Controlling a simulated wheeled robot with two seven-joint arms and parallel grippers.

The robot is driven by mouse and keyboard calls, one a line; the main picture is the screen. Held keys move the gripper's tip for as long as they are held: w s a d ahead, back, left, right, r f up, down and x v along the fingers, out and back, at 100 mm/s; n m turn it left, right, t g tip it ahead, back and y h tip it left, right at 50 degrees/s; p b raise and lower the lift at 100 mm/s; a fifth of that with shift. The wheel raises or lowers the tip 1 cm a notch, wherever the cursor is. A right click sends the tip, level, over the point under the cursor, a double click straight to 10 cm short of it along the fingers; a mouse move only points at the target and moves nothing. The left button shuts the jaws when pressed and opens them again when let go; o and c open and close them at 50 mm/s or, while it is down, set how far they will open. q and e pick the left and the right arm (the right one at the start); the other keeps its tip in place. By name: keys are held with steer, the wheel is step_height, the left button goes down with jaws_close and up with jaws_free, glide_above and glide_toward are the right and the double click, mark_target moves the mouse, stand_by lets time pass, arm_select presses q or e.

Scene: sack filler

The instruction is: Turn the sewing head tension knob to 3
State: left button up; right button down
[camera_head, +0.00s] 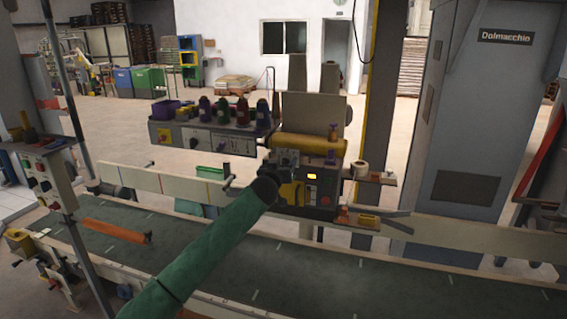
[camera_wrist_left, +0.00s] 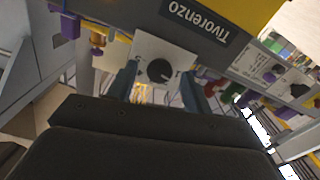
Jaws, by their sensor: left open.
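The tension knob (camera_wrist_left: 159,71) is a round black dial on a white plate (camera_wrist_left: 178,50), seen in the left wrist view. Its markings are too small to read. My left gripper (camera_wrist_left: 159,88) is open, with one finger to each side of the knob in that view; I cannot tell whether they touch it. In the head view my left gripper (camera_head: 284,160) is in front of the sewing head (camera_head: 326,200), a dark and yellow unit with a lit yellow display. The knob is hidden there behind my gripper and arm. My right gripper is not in view.
A shelf with thread cones (camera_head: 242,112) stands left of the sewing head. A small side shelf (camera_head: 375,178) holds a tape roll on the right. The green conveyor belt (camera_head: 350,272) runs below, with an orange bar (camera_head: 115,232) over it. A control box (camera_head: 48,180) stands far left.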

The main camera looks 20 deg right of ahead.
arm_select(q)
steer(key=c, duration=1)
